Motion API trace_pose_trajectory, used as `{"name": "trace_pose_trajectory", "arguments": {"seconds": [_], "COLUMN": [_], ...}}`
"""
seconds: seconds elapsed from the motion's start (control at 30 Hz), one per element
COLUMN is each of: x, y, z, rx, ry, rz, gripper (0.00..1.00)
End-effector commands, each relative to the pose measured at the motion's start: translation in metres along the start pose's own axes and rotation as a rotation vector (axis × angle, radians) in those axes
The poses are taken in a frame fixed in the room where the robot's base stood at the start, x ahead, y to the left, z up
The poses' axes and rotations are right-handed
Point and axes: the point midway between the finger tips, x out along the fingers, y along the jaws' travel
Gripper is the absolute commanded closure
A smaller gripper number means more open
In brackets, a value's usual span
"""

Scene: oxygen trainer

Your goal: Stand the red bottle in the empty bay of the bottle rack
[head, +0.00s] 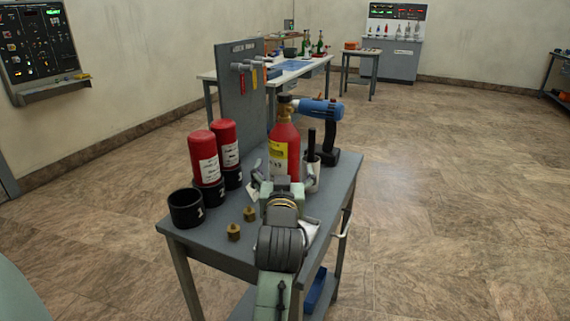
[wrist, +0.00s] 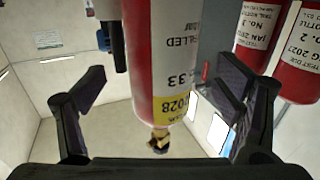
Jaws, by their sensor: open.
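The red bottle (head: 285,140) with a brass valve and yellow label stands upright on the grey bench. It also fills the middle of the wrist view (wrist: 165,60), which is upside down. My gripper (head: 284,180) is open in front of the bottle, its fingers spread to either side; in the wrist view (wrist: 160,95) they appear apart from it. The bottle's base is hidden behind my gripper in the head view. The rack's empty bay (head: 186,212), a black cup marked 1, is at the bench's left. Two other red bottles (head: 204,160) (head: 224,145) stand in the remaining black cups.
Two brass fittings (head: 233,232) (head: 250,214) stand between the empty bay and my gripper. A blue drill (head: 318,112) and a light cup (head: 313,176) with a black-handled item are right of the bottle. An upright tool panel (head: 240,105) rises behind.

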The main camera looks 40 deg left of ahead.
Motion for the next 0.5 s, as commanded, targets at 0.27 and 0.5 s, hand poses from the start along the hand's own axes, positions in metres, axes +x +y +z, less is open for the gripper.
{"name": "trace_pose_trajectory", "arguments": {"seconds": [0.27,0.5], "x": [0.037,0.053], "y": [-0.003,-0.002], "z": [-0.002,0.001], "rx": [0.001,0.000], "ry": [-0.002,0.000], "rz": [-0.001,-0.001], "gripper": [0.16,0.16]}}
